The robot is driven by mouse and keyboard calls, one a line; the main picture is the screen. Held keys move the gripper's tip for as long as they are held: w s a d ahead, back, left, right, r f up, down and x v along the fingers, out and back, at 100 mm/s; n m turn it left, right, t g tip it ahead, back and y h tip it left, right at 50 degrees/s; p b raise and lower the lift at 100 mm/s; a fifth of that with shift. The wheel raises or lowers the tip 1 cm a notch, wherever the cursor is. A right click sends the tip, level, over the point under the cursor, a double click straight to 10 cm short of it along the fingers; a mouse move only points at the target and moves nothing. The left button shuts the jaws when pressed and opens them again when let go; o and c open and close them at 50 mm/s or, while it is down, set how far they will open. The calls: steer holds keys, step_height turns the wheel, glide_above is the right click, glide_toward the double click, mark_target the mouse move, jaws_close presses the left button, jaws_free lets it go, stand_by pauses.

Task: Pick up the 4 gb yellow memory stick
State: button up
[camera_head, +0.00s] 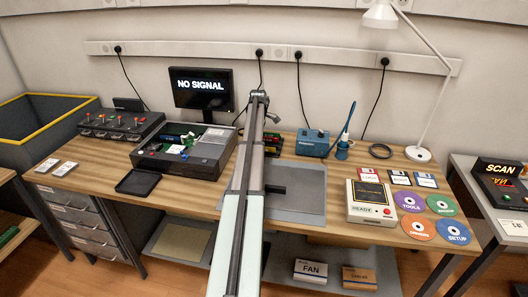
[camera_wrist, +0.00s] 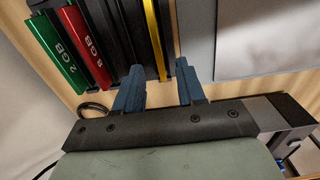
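The yellow memory stick (camera_wrist: 155,38) stands on edge in a dark rack in the wrist view. Only its thin edge shows, so no label on it can be read. My gripper (camera_wrist: 159,66) is open, with its two blue fingers apart on either side of the yellow stick's near end. The fingers look clear of the stick, though I cannot tell how deep they reach. In the head view my arm covers most of the rack (camera_head: 274,138), and the yellow stick cannot be made out there.
A red 8 GB stick (camera_wrist: 86,48) and a green 2 GB stick (camera_wrist: 57,55) stand left of the yellow one. A grey mat (camera_head: 300,205) lies in front of the rack. An open grey case (camera_head: 210,147) is on the left, a blue soldering station (camera_head: 312,143) on the right.

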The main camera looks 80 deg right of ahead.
steer(key=shift+s+f, duration=0.1)
steer(key=shift+f, duration=1.3)
steer(key=shift+c, duration=0.4)
jaws_close()
